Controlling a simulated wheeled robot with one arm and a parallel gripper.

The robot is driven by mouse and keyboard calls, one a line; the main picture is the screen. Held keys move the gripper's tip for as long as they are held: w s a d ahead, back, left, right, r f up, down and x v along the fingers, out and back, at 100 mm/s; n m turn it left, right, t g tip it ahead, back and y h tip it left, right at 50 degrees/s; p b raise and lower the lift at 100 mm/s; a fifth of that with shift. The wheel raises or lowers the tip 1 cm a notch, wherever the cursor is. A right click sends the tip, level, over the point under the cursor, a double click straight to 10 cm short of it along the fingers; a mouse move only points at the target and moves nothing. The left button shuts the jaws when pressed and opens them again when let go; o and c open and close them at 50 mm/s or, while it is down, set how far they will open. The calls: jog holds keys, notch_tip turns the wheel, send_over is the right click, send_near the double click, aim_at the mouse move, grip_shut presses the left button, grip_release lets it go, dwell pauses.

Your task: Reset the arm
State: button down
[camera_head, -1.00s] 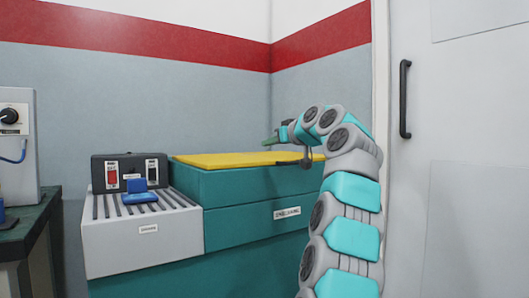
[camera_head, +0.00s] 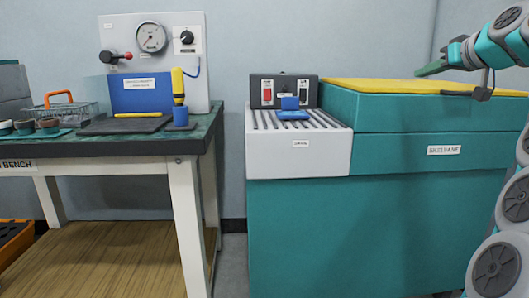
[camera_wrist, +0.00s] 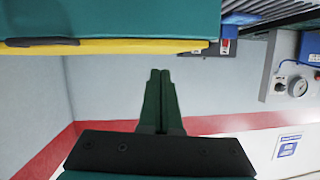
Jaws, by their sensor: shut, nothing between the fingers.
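My gripper (camera_head: 434,69) is at the upper right of the head view, above the yellow top of the teal cabinet, its green fingers pointing left. In the wrist view my gripper (camera_wrist: 160,75) shows its two green fingers together, with nothing between them. My teal and grey arm runs down the right edge of the head view, partly cut off by the frame.
The teal cabinet (camera_head: 400,220) has a yellow top (camera_head: 400,87) and a slatted grey section (camera_head: 295,160) bearing a blue piece (camera_head: 291,110). A bench (camera_head: 110,147) at left holds a gauge panel (camera_head: 190,75), a wire basket and a yellow-handled tool (camera_head: 178,85). Floor shows between them.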

jog(key=s+a+f+g+y+p, duration=0.1)
jog(key=s+a+f+g+p, duration=0.2)
jog(key=a+f, duration=0.4)
jog(key=s+a+f+g+p, duration=0.1)
jog(key=s+a+f+g, duration=0.3)
jog(key=a, duration=0.5)
jog(key=s+a+f+g+y+p, duration=0.1)
jog(key=s+a+f+g, duration=0.1)
jog(key=s+a+f, duration=0.5)
jog(key=s+f+g+h+p, duration=0.1)
jog(key=s+f+g, duration=0.1)
jog(key=s+f, duration=0.4)
jog(key=s+a+f+g+h+p, duration=0.1)
jog(key=s+f+g+p, duration=0.1)
jog(key=s+f, duration=0.5)
jog(key=s+a+f+g+h+p, duration=0.1)
jog(key=s+f, duration=0.5)
jog(key=s, duration=1)
jog(key=shift+s+a+f+m+g+h+p, duration=0.2)
jog(key=shift+s+f+m+g+h+p, duration=0.25)
jog(key=shift+g, duration=0.45)
jog(key=shift+w, duration=0.2)
